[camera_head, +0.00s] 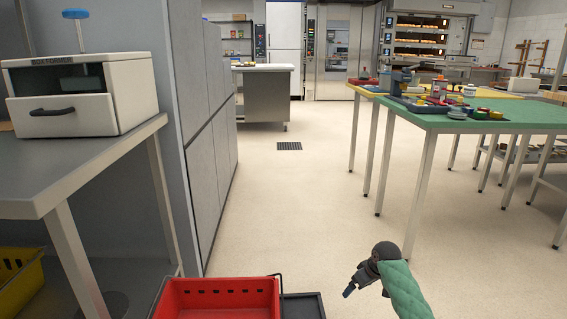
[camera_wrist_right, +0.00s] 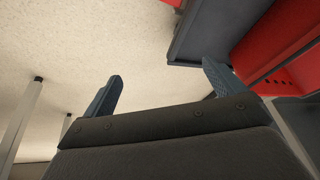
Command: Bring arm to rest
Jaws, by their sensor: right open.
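My right gripper (camera_head: 349,291) shows low in the head view, at the end of an arm with a green quilted sleeve. It hangs above the floor, to the right of a red crate (camera_head: 220,287). In the right wrist view its two dark blue fingers (camera_wrist_right: 160,85) stand wide apart with nothing between them. Pale floor and the dark edge of a tray show beyond them. My left gripper is not in the head view.
A green-topped table (camera_head: 500,125) with small items stands at right. A grey bench (camera_head: 60,180) with a white drawer box (camera_head: 80,95) stands at left. A yellow crate (camera_head: 20,280) sits below it. Open floor (camera_head: 290,200) lies ahead, with deck ovens (camera_head: 425,40) at the back.

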